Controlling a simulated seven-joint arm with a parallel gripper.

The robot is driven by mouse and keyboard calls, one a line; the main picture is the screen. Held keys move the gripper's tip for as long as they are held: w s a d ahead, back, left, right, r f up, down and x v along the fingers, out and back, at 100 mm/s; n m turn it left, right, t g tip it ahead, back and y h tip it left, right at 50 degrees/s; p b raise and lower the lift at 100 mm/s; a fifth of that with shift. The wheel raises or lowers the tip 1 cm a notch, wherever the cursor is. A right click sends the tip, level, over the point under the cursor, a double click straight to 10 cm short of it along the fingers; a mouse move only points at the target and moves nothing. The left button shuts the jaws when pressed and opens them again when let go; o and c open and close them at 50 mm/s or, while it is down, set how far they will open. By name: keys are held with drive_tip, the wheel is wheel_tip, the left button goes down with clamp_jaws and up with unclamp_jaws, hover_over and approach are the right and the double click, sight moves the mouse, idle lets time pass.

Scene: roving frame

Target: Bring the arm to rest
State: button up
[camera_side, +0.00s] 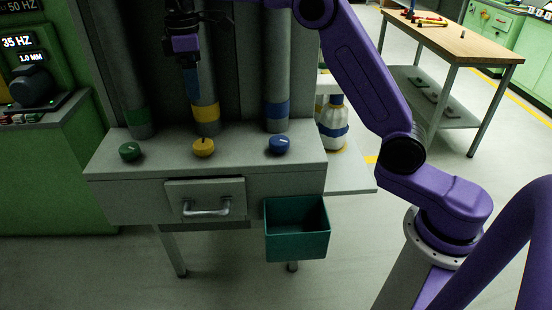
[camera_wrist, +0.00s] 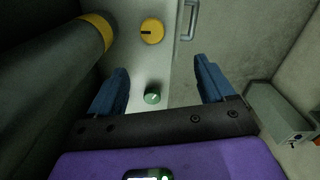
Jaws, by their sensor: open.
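My gripper (camera_side: 192,92) hangs above the workstation in the side view, in front of the middle pipe with the yellow band. Its two blue fingers point down, apart from the worktop. In the wrist view my gripper (camera_wrist: 161,80) has its fingers spread wide with nothing held between them. The green knob (camera_wrist: 152,97) shows below the gap, and the yellow knob (camera_wrist: 151,31) is farther up. In the side view the green knob (camera_side: 130,151), yellow knob (camera_side: 203,147) and blue knob (camera_side: 279,145) stand in a row on the worktop.
Three upright pipes stand close behind the knobs. A drawer with a metal handle (camera_side: 207,208) and a teal bin (camera_side: 297,231) are at the workstation's front. A white bottle (camera_side: 334,125) stands at its right. A wooden table (camera_side: 455,37) is at the back right.

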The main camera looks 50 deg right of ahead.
drive_tip(key=s+a+f, duration=0.1)
drive_tip(key=s+f, duration=0.2)
drive_tip(key=s, duration=1.8)
drive_tip(key=s+d+f, duration=0.3)
drive_tip(key=s+d, duration=0.2)
drive_tip(key=s, duration=0.4)
drive_tip(key=s+d+f+n, duration=0.1)
drive_tip(key=s+d+f, duration=0.3)
drive_tip(key=s, duration=0.6)
drive_tip(key=shift+d+f, duration=0.25)
drive_tip(key=shift+d, duration=0.25)
